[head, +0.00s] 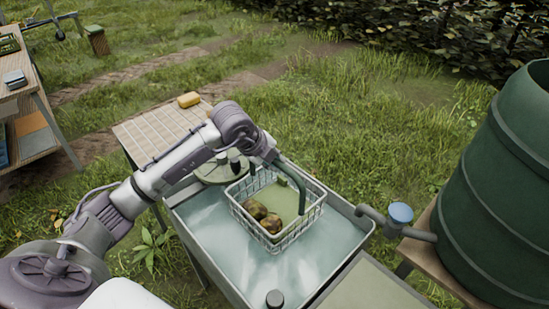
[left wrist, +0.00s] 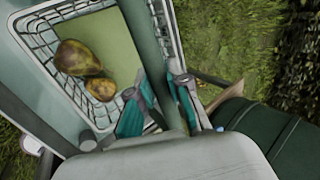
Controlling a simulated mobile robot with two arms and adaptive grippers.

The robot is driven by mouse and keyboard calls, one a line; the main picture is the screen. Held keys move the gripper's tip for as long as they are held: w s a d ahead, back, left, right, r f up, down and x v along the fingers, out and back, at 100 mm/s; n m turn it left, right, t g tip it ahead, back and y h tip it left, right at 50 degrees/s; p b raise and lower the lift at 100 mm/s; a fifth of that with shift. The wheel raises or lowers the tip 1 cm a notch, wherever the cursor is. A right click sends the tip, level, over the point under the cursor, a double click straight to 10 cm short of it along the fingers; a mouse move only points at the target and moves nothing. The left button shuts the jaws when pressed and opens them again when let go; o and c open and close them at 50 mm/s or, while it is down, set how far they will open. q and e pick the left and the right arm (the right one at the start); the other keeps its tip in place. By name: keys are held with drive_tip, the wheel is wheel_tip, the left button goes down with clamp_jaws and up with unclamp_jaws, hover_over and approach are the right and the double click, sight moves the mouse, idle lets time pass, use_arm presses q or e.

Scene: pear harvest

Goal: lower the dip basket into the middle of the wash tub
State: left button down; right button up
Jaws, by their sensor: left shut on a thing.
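The wire dip basket (head: 311,222) is at the far half of the grey wash tub (head: 190,245), towards its right wall. Brown-green pears (head: 262,215) lie inside on a green bottom; they also show in the left wrist view (left wrist: 78,58). My left gripper (head: 264,160) is above the basket, shut on its green arched handle (head: 302,198). In the left wrist view, its teal fingers (left wrist: 166,95) sit on either side of the handle bar. The basket looks roughly level. I cannot tell whether its bottom touches the water. My right gripper is not in view.
A tap with a blue knob (head: 400,213) reaches over the tub's right rim from a green barrel (head: 505,190). A slatted table (head: 155,130) with a yellow object (head: 188,99) stands behind left. The tub's near half is open water, with a dark knob at its front.

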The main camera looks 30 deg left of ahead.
sight(274, 210)
use_arm(q)
wheel_tip(274, 210, down, 20)
drive_tip(key=b, duration=1.3)
drive_tip(key=shift+r, duration=0.2)
drive_tip(key=shift+f+b, duration=0.4)
drive_tip(key=shift+b, duration=0.05)
drive_tip(key=shift+s+a+f, duration=0.1)
drive_tip(key=shift+s+f, duration=0.4)
drive_tip(key=shift+f, duration=0.05)
drive_tip(key=c, duration=1)
unclamp_jaws()
drive_tip(key=shift+c, duration=0.2)
drive_tip(key=shift+s+f, duration=0.1)
drive_tip(key=shift+f, duration=0.05)
drive_tip(key=v, duration=1.2)
